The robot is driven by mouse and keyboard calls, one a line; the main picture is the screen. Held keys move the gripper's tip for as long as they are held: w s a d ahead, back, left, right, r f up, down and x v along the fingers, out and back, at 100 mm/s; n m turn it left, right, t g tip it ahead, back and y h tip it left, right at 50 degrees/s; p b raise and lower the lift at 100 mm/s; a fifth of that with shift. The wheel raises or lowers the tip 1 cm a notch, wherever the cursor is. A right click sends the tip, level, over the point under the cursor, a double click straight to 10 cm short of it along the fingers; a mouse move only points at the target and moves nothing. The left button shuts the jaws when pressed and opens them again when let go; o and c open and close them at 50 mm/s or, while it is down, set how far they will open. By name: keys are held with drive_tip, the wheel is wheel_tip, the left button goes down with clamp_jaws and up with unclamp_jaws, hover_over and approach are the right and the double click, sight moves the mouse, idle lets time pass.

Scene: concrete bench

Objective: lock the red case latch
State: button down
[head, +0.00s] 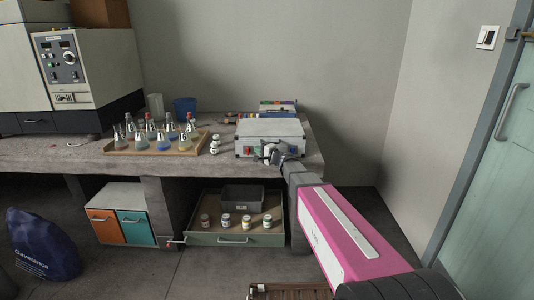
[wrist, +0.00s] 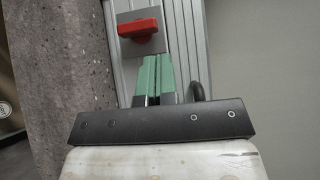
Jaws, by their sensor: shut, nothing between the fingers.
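The silver case (head: 270,128) sits closed near the right end of the concrete bench. Its red latch (head: 249,151) is on the left of the front face. In the wrist view the red latch (wrist: 138,28) is a bar on a grey plate, lying crosswise to the case's ribs (wrist: 190,35). My gripper (head: 265,153) is in front of the case, to the right of the red latch. In the wrist view the green fingers of my gripper (wrist: 157,58) are together and empty, beside the latch plate. I cannot tell whether they touch it.
A dark curved handle (wrist: 197,91) is beside the fingers. Below, an open drawer (head: 237,239) holds jars and a grey bin. The floor at right is clear.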

drive_tip(key=shift+a, duration=1.15)
drive_tip(key=shift+r, duration=0.1)
drive_tip(key=shift+a+r, duration=0.3)
drive_tip(key=shift+s+d, duration=0.1)
drive_tip(key=shift+s, duration=0.05)
drive_tip(key=v, duration=1)
drive_tip(key=shift+s+d, duration=0.15)
drive_tip(key=shift+s, duration=0.05)
